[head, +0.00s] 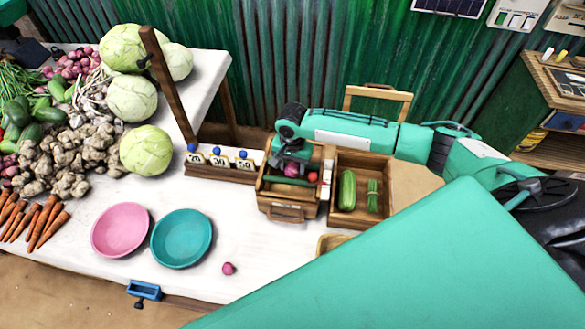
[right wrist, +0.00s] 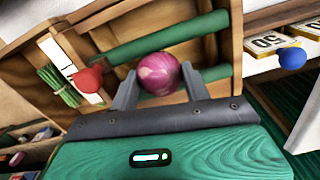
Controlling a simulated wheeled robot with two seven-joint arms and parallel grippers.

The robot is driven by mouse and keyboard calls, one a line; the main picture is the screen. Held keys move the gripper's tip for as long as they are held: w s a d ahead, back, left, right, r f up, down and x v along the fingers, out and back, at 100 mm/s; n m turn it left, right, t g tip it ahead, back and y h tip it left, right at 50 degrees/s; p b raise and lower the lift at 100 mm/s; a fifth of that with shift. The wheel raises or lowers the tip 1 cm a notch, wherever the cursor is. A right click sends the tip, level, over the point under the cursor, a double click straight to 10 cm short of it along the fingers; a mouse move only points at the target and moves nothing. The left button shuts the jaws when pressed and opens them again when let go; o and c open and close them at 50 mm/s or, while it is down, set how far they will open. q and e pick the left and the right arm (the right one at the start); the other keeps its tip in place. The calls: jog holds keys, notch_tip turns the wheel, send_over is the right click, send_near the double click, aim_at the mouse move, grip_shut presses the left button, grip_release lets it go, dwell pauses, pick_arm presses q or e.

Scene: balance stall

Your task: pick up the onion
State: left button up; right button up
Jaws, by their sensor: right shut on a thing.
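A purple-pink onion (right wrist: 160,74) sits between the two grey fingers of my right gripper (right wrist: 159,84) in the right wrist view. In the head view the onion (head: 291,170) is partly hidden under my right gripper (head: 291,160), over the left wooden crate (head: 286,213). My right gripper is shut on this onion. I cannot tell whether the onion still touches the crate floor. My left gripper is not in view.
A second wooden crate (head: 362,221) holds a cucumber (head: 347,190) and a green bundle (head: 372,195). Another small onion (head: 228,268) lies on the white table near the teal plate (head: 181,238) and pink plate (head: 119,230). A wooden post (head: 168,85) and weights rack (head: 220,173) stand left of the crates.

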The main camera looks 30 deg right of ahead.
aim_at(292, 165)
jog(key=shift+r, duration=0.1)
notch_tip(292, 165, up, 20)
jog(key=b, duration=0.3)
dwell(0.3)
